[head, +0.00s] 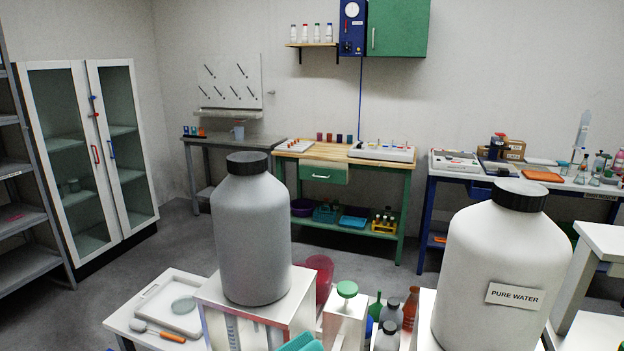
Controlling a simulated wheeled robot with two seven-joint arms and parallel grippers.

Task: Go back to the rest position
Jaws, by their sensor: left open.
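My left gripper (300,342) shows only as teal fingertips at the bottom edge of the head view, just in front of the white stand (255,312). It is open, and I see nothing held between the fingers. The rest of it is cut off by the frame. My right gripper is not in view. A large grey bottle with a black cap (250,235) stands upright on the white stand, above and left of my left gripper. A large white bottle labelled PURE WATER (500,270) stands at the right.
A low white table (150,335) with a tray and spoon is at the lower left. Small bottles (388,335) crowd the space between the big bottles. Glass cabinet (92,150), green-legged bench (345,152) and blue-legged bench (432,185) line the back. Grey floor lies free left of centre.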

